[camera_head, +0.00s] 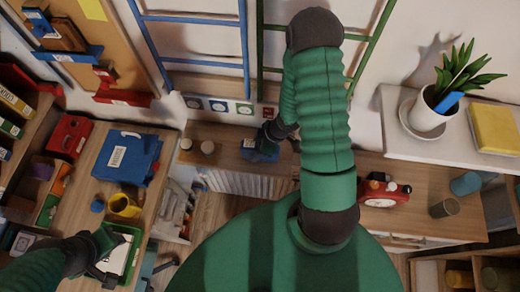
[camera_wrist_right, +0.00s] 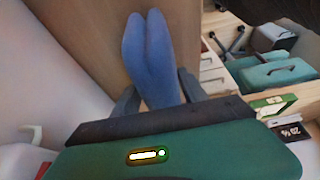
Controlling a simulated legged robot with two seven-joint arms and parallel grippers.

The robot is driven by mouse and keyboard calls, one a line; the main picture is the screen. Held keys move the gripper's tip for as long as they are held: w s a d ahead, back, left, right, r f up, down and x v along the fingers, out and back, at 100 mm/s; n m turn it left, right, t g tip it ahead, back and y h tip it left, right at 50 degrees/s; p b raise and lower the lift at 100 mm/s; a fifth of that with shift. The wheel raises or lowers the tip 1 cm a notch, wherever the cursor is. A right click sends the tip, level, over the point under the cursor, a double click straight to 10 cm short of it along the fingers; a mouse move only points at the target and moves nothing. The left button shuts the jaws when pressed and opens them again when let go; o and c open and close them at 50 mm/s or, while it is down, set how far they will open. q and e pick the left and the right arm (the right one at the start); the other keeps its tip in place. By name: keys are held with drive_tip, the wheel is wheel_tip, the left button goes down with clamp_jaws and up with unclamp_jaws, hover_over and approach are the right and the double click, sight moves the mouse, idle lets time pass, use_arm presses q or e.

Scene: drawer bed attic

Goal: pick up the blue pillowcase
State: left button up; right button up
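A blue soft cloth (camera_head: 260,150), which looks like the blue pillowcase, is at my right gripper (camera_head: 277,138), over the wooden counter against the back wall. In the right wrist view the cloth (camera_wrist_right: 152,58) is bunched into two lobes and runs between the fingers of my right gripper (camera_wrist_right: 158,97), which sit close on both sides of it. Its lower end is hidden behind the gripper body. My left gripper (camera_head: 98,258) is at the lower left, beside a green tray (camera_head: 134,236) with a white item; its fingertips are hard to make out.
A blue folded item (camera_head: 127,157) with a white label and a yellow mug (camera_head: 124,206) are on the left desk (camera_head: 92,192). A potted plant (camera_head: 432,112) stands on a white shelf. Ladders lean at the back.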

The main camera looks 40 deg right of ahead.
drive_tip(key=shift+a, duration=0.1)
clamp_jaws()
